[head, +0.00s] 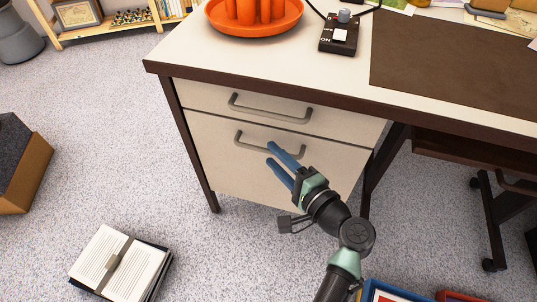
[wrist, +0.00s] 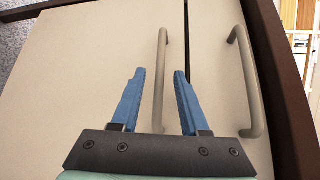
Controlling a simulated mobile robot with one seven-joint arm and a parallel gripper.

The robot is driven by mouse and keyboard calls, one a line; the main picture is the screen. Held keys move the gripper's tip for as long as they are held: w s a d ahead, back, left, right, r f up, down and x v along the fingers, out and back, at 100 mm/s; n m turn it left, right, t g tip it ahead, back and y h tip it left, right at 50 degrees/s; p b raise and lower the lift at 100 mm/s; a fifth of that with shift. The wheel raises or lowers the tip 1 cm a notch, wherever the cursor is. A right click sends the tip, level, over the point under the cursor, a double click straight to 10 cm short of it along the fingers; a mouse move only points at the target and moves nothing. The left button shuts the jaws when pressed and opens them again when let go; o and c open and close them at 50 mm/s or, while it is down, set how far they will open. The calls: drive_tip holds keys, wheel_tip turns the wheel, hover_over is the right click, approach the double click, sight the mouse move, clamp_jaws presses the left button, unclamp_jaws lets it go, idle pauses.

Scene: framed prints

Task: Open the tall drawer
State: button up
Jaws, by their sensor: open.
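The tall drawer (head: 228,172) is the lower, cream-fronted drawer of the desk, and it is closed. Its grey bar handle (head: 250,146) runs across the upper part of its front. My gripper (head: 269,153) is open, with its blue fingers pointing at this handle. In the wrist view, the tall drawer front (wrist: 70,80) fills the left and the handle (wrist: 161,60) appears between the two fingers of my gripper (wrist: 160,73). I cannot tell whether the fingers touch the handle. The fingers hide part of the handle in the head view.
A shallower closed drawer (head: 205,95) with its own handle (head: 270,111) sits directly above. The desk top (head: 185,50) carries an orange tray (head: 255,28) and a switch box (head: 340,35). A book (head: 118,262) lies on the floor at left. Carpet in front of the drawers is partly clear.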

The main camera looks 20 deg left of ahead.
sight(271, 153)
drive_tip(key=shift+b+x, duration=0.4)
drive_tip(key=shift+x, duration=1.15)
drive_tip(key=shift+c, duration=0.2)
clamp_jaws()
drive_tip(key=shift+d, duration=0.1)
